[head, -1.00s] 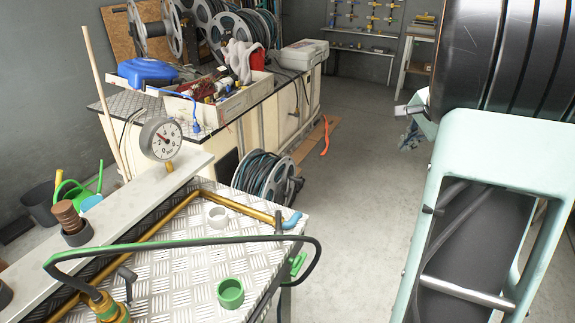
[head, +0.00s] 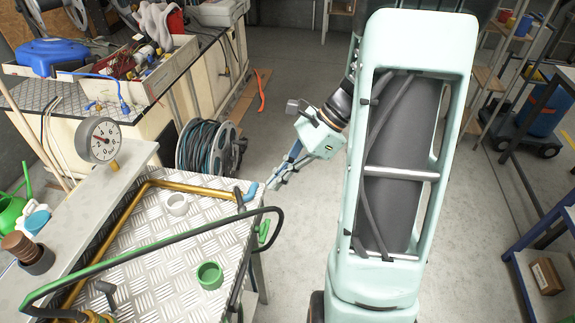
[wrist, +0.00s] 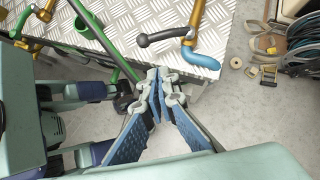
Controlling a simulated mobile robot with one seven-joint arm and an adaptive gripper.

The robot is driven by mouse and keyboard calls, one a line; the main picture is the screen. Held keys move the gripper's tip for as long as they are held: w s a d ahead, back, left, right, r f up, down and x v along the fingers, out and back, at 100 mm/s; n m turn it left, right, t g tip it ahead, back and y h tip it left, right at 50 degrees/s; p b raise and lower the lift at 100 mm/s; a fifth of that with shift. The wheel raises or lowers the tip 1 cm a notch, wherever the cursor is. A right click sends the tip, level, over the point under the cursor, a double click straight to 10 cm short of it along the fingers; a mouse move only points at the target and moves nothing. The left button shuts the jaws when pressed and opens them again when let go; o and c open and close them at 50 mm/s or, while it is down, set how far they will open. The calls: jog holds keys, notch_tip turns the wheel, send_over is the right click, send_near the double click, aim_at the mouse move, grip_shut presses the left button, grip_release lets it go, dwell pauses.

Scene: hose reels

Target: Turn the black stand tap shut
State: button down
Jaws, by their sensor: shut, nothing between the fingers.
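A tap with a black lever (wrist: 165,37), a brass body and a blue spout (wrist: 200,59) stands at the edge of the chequer-plate bench top. In the head view the black lever (head: 239,197) and blue spout (head: 250,191) show at the bench's right corner. My gripper (head: 274,184) is just right of the spout, apart from it, over the floor beside the bench. In the wrist view my gripper (wrist: 160,87) is shut and empty, below the lever in the picture. The lever is free of the fingers.
A green handle (head: 264,231) and a dark hose (head: 180,241) lie near the tap along the bench edge. A hose reel (head: 208,148) stands behind. The floor right of the bench is open.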

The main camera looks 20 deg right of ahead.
aim_at(239, 199)
jog(key=a+f, duration=0.3)
jog(key=a, duration=0.2)
jog(key=shift+w+a, duration=0.35)
jog(key=shift+a, duration=0.05)
jog(key=shift+a, duration=0.1)
jog(key=shift+s, duration=0.1)
